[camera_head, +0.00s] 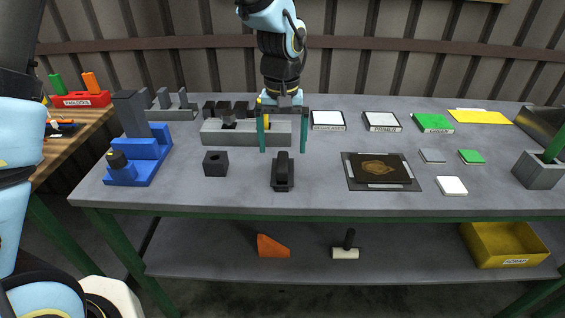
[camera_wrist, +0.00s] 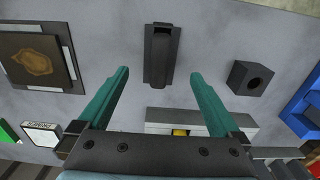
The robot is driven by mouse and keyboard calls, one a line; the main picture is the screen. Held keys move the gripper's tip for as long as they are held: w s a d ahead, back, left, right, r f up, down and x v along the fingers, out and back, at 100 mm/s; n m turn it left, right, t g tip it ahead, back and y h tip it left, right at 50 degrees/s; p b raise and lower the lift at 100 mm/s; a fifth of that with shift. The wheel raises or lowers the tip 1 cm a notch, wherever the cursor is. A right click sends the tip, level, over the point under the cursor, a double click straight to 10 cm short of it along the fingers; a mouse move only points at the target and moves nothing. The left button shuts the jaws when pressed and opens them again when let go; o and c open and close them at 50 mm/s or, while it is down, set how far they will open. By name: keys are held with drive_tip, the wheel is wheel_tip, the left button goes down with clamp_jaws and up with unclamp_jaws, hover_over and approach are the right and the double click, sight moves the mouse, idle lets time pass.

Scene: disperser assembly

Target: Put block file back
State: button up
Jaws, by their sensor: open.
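A dark elongated block (camera_head: 283,180) with a raised top and a slot lies on the grey table, front middle; it may be the block file, but no label shows. It also shows in the wrist view (camera_wrist: 160,55), between and beyond my fingers. My gripper (camera_head: 283,151) is open and empty, with its two green fingers pointing down just behind and above this block. In the wrist view my gripper (camera_wrist: 160,73) has both fingers apart with nothing between them. A long grey holder (camera_head: 222,138) with dark pieces on it stands behind, partly hidden by my gripper.
A dark cube with a hole (camera_head: 216,164) stands left of the block, and a blue stand (camera_head: 150,150) further left. A dark square plate (camera_head: 380,185) lies to the right. Labelled trays (camera_head: 382,122) line the back right. The front middle-right table edge is clear.

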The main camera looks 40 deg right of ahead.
sight(282, 160)
drive_tip(key=shift+r+b, duration=0.5)
drive_tip(key=shift+r, duration=2.25)
drive_tip(key=shift+a, duration=0.1)
drive_tip(key=w+a+f+n+t, duration=0.15)
drive_tip(key=w+a, duration=0.45)
drive_tip(key=a, duration=0.9)
drive_tip(key=w+a+n+g, duration=0.1)
drive_tip(key=w+a+n, duration=0.35)
drive_tip(key=a, duration=0.95)
drive_tip(key=s+a+f+t, duration=0.1)
drive_tip(key=a, duration=1.1)
drive_tip(key=shift+s+f+n, duration=0.2)
drive_tip(key=shift+s+n, duration=0.05)
drive_tip(key=shift+n, duration=0.05)
